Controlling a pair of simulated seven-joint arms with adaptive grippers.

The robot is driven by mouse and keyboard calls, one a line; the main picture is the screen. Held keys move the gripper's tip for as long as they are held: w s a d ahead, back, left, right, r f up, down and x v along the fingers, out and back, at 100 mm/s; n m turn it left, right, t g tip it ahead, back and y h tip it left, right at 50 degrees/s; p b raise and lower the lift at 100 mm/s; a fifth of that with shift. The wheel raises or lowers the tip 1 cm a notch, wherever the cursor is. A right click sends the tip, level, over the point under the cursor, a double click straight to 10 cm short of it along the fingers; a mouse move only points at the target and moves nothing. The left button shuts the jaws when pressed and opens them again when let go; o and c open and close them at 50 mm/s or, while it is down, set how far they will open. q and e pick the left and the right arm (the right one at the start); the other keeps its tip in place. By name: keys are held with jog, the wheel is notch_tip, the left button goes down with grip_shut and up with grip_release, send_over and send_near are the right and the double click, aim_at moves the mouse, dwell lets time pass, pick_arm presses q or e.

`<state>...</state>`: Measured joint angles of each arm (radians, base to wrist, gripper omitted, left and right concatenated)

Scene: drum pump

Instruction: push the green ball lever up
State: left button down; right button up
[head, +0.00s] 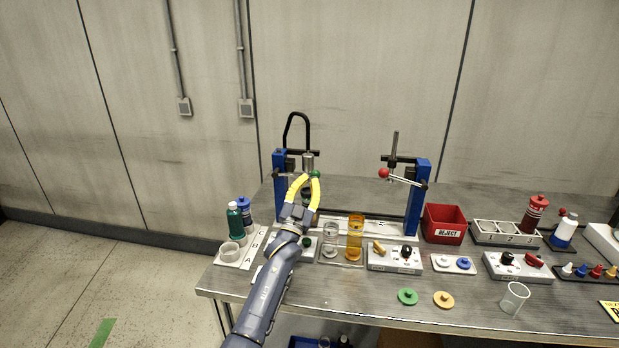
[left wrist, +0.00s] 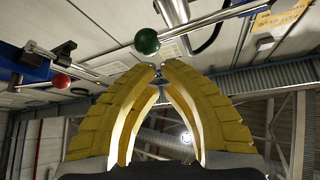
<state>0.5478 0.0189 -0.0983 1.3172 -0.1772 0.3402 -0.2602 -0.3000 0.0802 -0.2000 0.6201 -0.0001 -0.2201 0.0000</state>
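The green ball (head: 315,174) is on a metal lever at the blue-posted stand on the left of the bench. It also shows large in the left wrist view (left wrist: 146,41), on its rod just beyond my fingertips. My left gripper (head: 309,178) has yellow fingers, with the tips drawn together and nothing between them. In the left wrist view the fingertips (left wrist: 160,68) lie just below the ball in the picture; I cannot tell whether they touch it. My right gripper is not in view.
A red ball lever (head: 384,173) is on the right blue post, and a black hose (head: 297,116) arches above the left post. An amber cylinder (head: 355,238), a green bottle (head: 235,222) and a red REJECT bin (head: 444,224) stand on the bench. The bench is clear behind the bin.

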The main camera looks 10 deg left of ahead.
pick_arm(q)
jog(key=a+v, duration=0.1)
jog(key=v, duration=1)
jog(key=shift+s, duration=0.3)
jog(key=shift+a, duration=0.1)
